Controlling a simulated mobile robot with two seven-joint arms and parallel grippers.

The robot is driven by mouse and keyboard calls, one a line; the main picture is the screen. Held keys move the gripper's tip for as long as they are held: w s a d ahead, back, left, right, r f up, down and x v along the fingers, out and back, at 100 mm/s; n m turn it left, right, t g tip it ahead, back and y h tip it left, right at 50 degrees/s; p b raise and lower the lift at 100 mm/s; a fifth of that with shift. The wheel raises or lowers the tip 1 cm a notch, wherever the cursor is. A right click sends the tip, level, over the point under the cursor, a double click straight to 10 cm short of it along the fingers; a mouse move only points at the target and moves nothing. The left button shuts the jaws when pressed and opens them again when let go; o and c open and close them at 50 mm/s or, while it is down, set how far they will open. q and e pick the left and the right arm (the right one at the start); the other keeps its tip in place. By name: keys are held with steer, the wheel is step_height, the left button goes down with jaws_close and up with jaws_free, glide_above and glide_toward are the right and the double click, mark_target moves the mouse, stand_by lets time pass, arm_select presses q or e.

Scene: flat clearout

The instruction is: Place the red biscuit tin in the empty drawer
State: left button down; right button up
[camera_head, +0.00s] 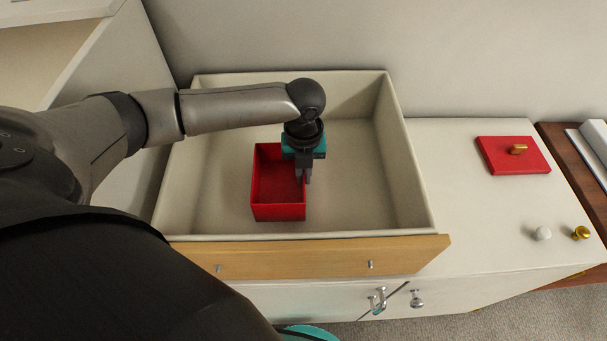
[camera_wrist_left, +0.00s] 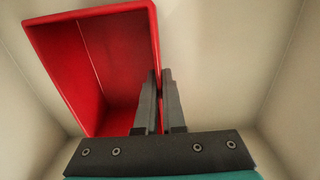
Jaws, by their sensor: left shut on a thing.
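The red biscuit tin (camera_head: 278,211) is an open, empty box inside the drawer (camera_head: 340,237), left of its middle. It also shows in the left wrist view (camera_wrist_left: 95,70), where it looks tilted to the camera. My left gripper (camera_head: 305,180) reaches down into the drawer and is shut on the tin's right wall; its fingers (camera_wrist_left: 162,95) straddle that wall. Whether the tin's base touches the drawer floor I cannot tell. The drawer is pulled out, with a wooden front, and holds nothing else that I see. My right gripper is not in view.
A red lid (camera_head: 513,158) with a gold knob lies on the white cabinet top (camera_head: 450,180) to the right. A white knob (camera_head: 543,233) and a gold knob (camera_head: 580,232) are near the front right. The drawer's right part is clear.

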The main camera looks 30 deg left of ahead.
arm_select(q)
steer(key=shift+f, duration=0.1)
steer(key=c, duration=1)
jaws_free()
step_height(320, 180, up, 12)
steer(key=p, duration=1.4)
